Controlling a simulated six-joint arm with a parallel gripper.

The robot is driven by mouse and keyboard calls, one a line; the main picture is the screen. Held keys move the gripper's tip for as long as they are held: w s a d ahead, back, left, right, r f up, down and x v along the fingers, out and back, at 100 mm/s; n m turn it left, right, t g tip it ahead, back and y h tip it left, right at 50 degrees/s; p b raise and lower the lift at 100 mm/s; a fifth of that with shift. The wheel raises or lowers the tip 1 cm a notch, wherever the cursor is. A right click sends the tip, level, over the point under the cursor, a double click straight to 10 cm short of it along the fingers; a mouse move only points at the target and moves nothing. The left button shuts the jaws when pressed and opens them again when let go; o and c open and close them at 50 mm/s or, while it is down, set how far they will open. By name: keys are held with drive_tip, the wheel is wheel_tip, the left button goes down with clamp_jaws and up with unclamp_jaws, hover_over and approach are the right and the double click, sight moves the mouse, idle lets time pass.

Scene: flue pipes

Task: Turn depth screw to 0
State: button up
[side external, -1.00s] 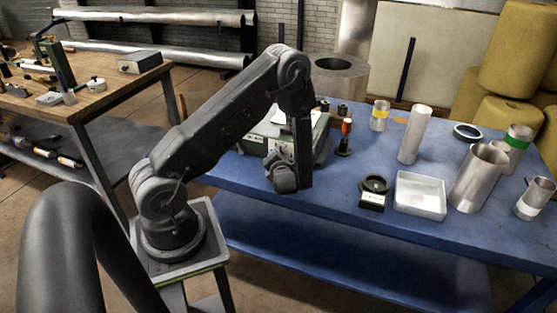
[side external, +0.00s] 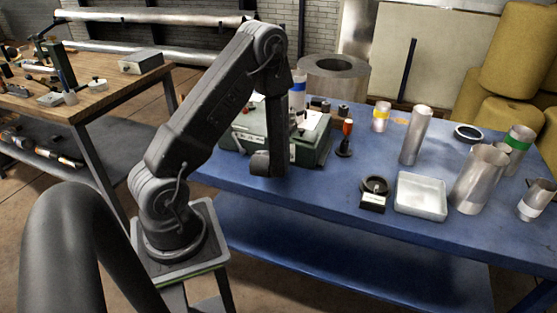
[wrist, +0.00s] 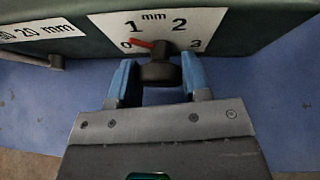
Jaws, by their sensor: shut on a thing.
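The depth screw is a dark round knob (wrist: 158,73) on the front of a green machine (side external: 312,145). Behind it in the wrist view is a white scale plate (wrist: 160,22) marked 0, 1, 2, 3 and mm. The red pointer (wrist: 142,43) points left, its tip close beside the 0 and slightly toward the 1. My gripper (wrist: 158,80) has its blue fingers on either side of the knob and is shut on it. In the side view my arm hides the knob and fingers.
A second label reading 20 mm (wrist: 40,31) is left of the scale. On the blue table (side external: 330,187), a red-topped tool (side external: 346,137), a small dark stand (side external: 374,192), a white tray (side external: 420,196) and several metal pipes (side external: 416,135) stand to the right.

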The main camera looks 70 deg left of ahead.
drive_tip(key=shift+s+a+n+t+h, duration=0.2)
drive_tip(key=shift+n+t+h, duration=0.45)
drive_tip(key=shift+n, duration=0.35)
drive_tip(key=shift+t, duration=0.25)
drive_tip(key=o, duration=0.6)
drive_tip(key=shift+w+d, duration=0.1)
drive_tip(key=shift+s+d+r, duration=0.2)
drive_tip(key=shift+s+r, duration=0.05)
drive_tip(key=v, duration=0.2)
drive_tip(key=shift+s+d+r, duration=0.1)
drive_tip(key=shift+s+r, duration=0.05)
drive_tip(key=shift+r, duration=3.4)
